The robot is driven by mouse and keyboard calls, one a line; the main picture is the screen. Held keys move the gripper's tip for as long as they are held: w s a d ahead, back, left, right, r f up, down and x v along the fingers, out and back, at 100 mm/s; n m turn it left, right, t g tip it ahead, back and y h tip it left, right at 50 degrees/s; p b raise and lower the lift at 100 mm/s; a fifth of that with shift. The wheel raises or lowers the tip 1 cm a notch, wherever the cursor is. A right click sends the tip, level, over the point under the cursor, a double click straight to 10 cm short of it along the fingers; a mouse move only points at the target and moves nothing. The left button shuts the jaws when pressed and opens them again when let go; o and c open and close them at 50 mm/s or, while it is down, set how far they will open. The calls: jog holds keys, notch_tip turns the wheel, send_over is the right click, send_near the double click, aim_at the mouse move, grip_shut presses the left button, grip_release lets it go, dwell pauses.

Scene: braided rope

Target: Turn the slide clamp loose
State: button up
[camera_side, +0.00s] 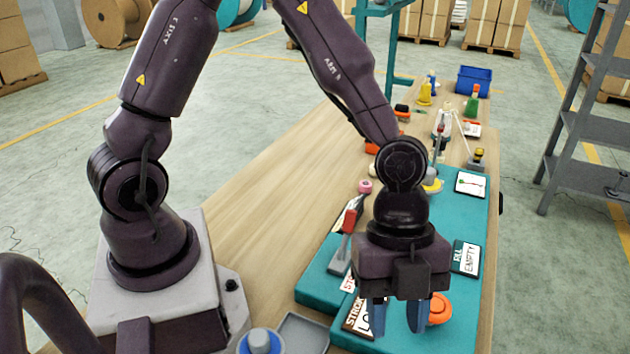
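My gripper (398,322) points down over the near part of the teal mat (455,330). Its two blue fingers are apart, with no object visible between them. An orange round piece (439,308) sits on the mat just right of and partly behind the right finger. A grey device with a red upright handle (347,222) stands on the mat to the left of my gripper. I cannot tell for certain which piece is the slide clamp. My gripper and wrist hide the middle of the mat and anything beneath them.
Printed cards lie on the mat, including one reading "EMPTY" (465,258) and a partly hidden one (357,314). Several bottles and a blue bin (473,80) stand at the far end. The table's left side (270,215) is bare.

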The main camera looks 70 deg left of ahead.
jog(key=s+a+r+n+t+y, duration=0.1)
jog(key=a+r+n, duration=0.3)
jog(key=a+n, duration=0.5)
jog(key=s+a+r+n+t+y, duration=0.1)
jog(key=a+r+n+y, duration=0.3)
jog(key=a+n, duration=0.5)
jog(key=shift+s+a+r, duration=0.3)
jog(key=shift+s+a, duration=0.05)
jog(key=shift+a, duration=0.15)
